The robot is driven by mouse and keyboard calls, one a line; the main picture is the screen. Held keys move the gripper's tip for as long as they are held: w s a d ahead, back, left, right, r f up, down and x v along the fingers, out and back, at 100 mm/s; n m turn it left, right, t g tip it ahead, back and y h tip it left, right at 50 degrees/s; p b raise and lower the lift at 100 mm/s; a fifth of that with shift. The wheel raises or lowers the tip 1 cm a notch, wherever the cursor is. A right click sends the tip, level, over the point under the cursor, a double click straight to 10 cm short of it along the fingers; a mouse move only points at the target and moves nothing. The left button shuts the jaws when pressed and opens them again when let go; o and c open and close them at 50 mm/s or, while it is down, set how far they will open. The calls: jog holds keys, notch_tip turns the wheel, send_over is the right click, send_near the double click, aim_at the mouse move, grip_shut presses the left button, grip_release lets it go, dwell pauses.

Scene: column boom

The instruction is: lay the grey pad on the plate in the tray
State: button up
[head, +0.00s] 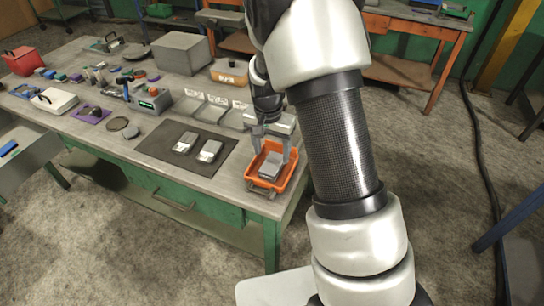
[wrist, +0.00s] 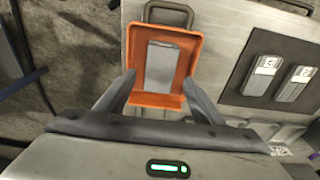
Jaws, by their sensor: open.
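The orange tray (head: 251,178) stands near the table's right front corner; it also shows in the wrist view (wrist: 183,101). A grey rectangular piece (head: 270,168) lies inside it, also in the wrist view (wrist: 161,66). I cannot tell whether this is the plate alone or the pad lying on the plate. My gripper (head: 272,156) points down over the tray. Its fingers (wrist: 160,80) are spread apart, open and empty, with the grey piece between and beyond them in the wrist view.
A dark mat (head: 160,155) left of the tray bears two grey blocks with white labels, (head: 184,142) and (head: 209,151). Grey bins (head: 213,110) stand behind the mat. A large grey box (head: 181,52) and small tools fill the table's back and left. Open floor lies in front.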

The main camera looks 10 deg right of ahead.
aim_at(270, 167)
jog(key=s+r+n+t+y, duration=0.1)
jog(key=s+r, duration=0.3)
jog(key=r, duration=0.6)
jog(key=s+r+n+t, duration=0.1)
jog(key=s+r, duration=0.3)
jog(key=r, duration=0.5)
jog(key=s+r+n+t, duration=0.1)
jog(key=s+r+n, duration=0.1)
jog(key=s, duration=0.6)
jog(key=s+r+n+t, duration=0.1)
jog(key=s+r+n, duration=0.2)
jog(key=s, duration=0.5)
jog(key=shift+v, duration=0.9)
jog(key=shift+d, duration=0.1)
